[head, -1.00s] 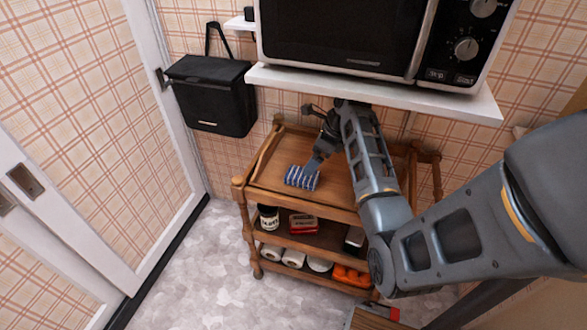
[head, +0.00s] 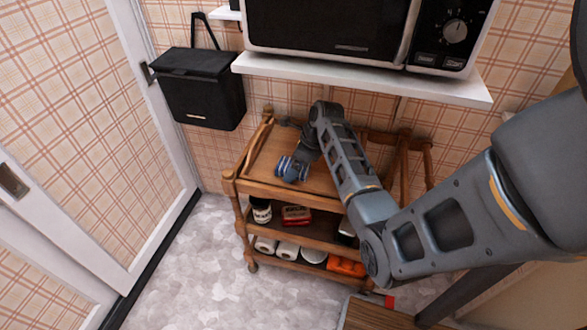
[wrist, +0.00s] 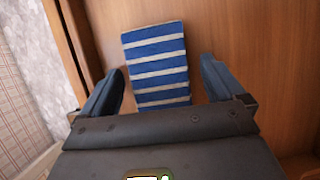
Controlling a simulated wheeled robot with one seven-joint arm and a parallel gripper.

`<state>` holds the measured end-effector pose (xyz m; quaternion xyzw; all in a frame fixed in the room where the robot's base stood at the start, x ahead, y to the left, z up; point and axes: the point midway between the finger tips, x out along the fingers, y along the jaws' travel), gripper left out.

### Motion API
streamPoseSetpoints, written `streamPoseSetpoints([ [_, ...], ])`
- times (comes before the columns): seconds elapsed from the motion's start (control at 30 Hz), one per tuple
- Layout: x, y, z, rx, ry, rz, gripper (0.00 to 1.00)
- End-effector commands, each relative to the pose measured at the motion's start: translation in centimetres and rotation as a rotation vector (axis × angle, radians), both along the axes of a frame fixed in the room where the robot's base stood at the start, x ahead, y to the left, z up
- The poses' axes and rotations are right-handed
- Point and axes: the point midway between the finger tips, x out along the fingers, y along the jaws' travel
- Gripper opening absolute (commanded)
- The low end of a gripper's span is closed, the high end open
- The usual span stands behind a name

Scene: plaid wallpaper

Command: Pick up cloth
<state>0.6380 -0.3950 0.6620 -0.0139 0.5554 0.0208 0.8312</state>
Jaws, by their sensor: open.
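The cloth (wrist: 157,62) is blue with white stripes, folded into a rectangle. It lies on the wooden top of the trolley (head: 325,178). In the wrist view it lies between the two fingers of my gripper (wrist: 158,80), with a gap on each side. The near end of the cloth is hidden behind the gripper body. In the head view my gripper (head: 291,168) is over the front left part of the trolley top and covers most of the cloth. The fingers are open and not closed on the cloth.
A white shelf (head: 360,82) with a microwave (head: 325,22) overhangs the back of the trolley. A black box (head: 202,95) hangs on the wall at the left. The trolley's raised side rail (head: 252,142) is left of the gripper. Lower shelves hold jars, rolls and a red tin (head: 296,214).

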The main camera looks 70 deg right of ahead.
Motion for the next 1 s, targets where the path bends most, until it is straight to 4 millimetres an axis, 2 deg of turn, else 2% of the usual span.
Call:
streamPoseSetpoints([
  [0.5,-0.02,0.04,-0.33,0.0,0.001,0.001,0.96],
  [1.0,-0.02,0.02,-0.39,0.0,0.001,0.0,0.49],
])
